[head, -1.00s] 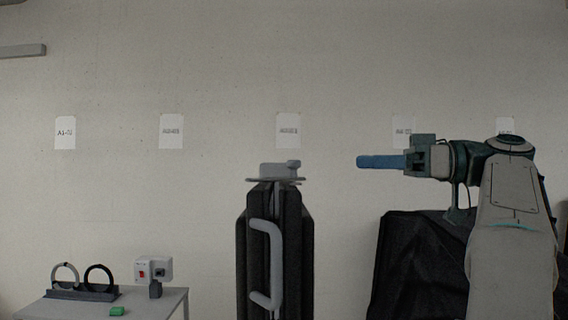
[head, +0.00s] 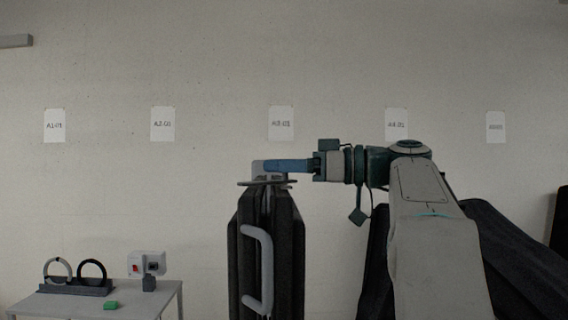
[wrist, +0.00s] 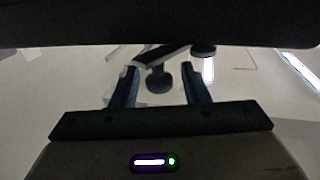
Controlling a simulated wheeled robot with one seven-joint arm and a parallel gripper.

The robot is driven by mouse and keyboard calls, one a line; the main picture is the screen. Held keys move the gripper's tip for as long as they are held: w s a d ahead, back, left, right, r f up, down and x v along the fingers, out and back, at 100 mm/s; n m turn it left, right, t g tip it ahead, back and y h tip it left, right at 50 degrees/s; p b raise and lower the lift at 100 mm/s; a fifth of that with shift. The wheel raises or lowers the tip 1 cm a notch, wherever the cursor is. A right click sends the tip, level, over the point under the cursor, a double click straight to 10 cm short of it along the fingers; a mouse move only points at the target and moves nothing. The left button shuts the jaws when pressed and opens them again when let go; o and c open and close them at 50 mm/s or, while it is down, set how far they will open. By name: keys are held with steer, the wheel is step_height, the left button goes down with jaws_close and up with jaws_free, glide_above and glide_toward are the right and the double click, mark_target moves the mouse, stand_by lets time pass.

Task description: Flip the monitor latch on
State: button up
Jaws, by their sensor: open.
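A black-covered upright cart (head: 283,235) with a long grey handle (head: 268,268) stands in the middle of the head view. On its top is a flat grey plate with a small grey latch-like fitting (head: 257,168), partly hidden by my gripper. My gripper (head: 267,166) reaches in from the right with its blue fingers level, at the fitting. In the wrist view my gripper (wrist: 160,67) is open, and a dark lever with a rounded knob (wrist: 160,80) shows between and beyond the fingers. Whether the fingers touch it I cannot tell.
A black-draped shape (head: 520,260) stands at right. Labelled sheets hang on the wall behind.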

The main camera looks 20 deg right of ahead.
jaws_close()
